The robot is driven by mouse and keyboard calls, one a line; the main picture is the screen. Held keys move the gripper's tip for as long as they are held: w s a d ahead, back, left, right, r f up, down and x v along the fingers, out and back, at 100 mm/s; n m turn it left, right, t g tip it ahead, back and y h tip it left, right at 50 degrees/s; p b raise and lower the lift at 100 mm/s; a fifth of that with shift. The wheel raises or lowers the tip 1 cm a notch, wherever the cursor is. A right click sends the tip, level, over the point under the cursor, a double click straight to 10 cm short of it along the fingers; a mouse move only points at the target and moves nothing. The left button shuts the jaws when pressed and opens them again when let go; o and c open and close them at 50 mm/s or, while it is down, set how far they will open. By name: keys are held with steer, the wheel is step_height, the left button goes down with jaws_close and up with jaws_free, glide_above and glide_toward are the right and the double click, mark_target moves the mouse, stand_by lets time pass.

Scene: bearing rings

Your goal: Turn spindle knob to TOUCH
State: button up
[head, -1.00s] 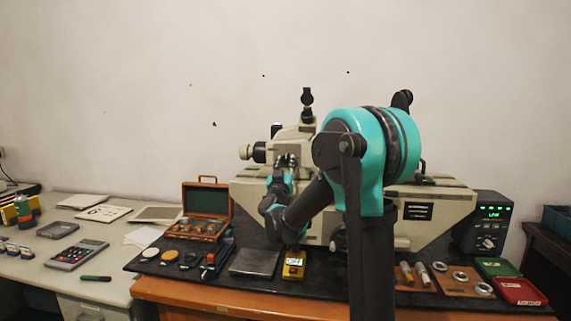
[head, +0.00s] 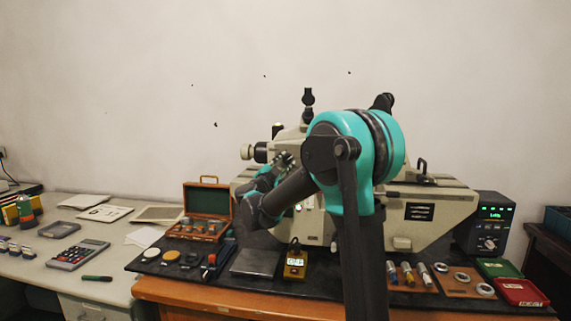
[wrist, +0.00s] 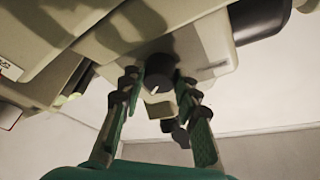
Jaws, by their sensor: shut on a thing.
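The spindle knob (wrist: 160,74) is a black round knob with a short white pointer line, under the beige measuring machine (head: 438,208). In the wrist view my gripper (wrist: 160,85) has one teal finger with black pads on each side of the knob and is shut on it. The white line points down and slightly left in that view. In the head view my gripper (head: 284,161) is at the machine's upper left part, and the knob is hidden there. I cannot read any TOUCH label.
A black control box (head: 490,225) with a green display stands at the right. An open wooden case (head: 207,203), a yellow device (head: 295,262), a grey plate (head: 256,262), metal rings and red and green boxes lie along the dark mat. My arm covers the machine's middle.

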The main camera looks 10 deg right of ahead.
steer(key=m+g, duration=0.1)
steer(key=m, duration=0.3)
steer(key=m+g, duration=0.2)
steer(key=m, duration=0.1)
steer(key=shift+r+m, duration=0.2)
steer(key=shift+m, duration=0.2)
stand_by(0.3)
steer(key=o, duration=1.2)
steer(key=shift+c, duration=0.2)
steer(key=v, duration=1.2)
steer(key=shift+a, duration=0.1)
